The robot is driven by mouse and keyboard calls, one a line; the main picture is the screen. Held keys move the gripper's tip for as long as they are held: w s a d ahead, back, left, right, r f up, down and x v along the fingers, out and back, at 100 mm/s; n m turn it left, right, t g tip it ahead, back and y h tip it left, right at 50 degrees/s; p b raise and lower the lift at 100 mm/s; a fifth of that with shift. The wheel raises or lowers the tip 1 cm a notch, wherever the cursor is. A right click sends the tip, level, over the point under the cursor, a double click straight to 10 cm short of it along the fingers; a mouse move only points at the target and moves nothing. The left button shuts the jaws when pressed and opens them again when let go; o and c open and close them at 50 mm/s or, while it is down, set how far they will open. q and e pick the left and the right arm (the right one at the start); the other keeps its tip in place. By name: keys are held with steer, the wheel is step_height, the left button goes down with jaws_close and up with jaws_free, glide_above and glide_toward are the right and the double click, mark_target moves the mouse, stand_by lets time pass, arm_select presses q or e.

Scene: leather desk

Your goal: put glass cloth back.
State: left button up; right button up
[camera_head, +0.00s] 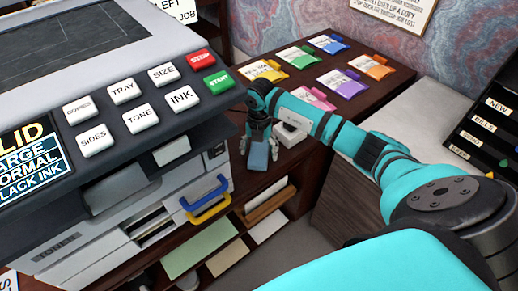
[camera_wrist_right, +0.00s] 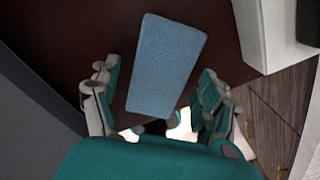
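The blue glass cloth (camera_head: 258,157) is a small folded rectangle at the front edge of the dark brown counter top. In the right wrist view the cloth (camera_wrist_right: 167,62) lies slightly tilted over the dark brown surface, between and beyond the fingers. My right gripper (camera_head: 259,143) points down at it. In the wrist view the right gripper (camera_wrist_right: 158,92) has its fingers spread on both sides of the cloth, with gaps on each side. It looks open. I cannot tell whether the cloth rests fully on the counter. My left gripper is not in view.
A large grey copier (camera_head: 110,100) with labelled buttons fills the left. A white block (camera_head: 289,135) sits right of the cloth. Several coloured packets (camera_head: 323,80) lie on the counter (camera_head: 280,93) behind. Paper shelves (camera_head: 230,235) are below. A black rack (camera_head: 488,125) stands at right.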

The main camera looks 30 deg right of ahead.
mark_target(259, 151)
steer(key=shift+r, duration=0.1)
steer(key=shift+r, duration=0.25)
step_height(259, 151, up, 12)
steer(key=b, duration=0.1)
steer(key=shift+f, duration=0.2)
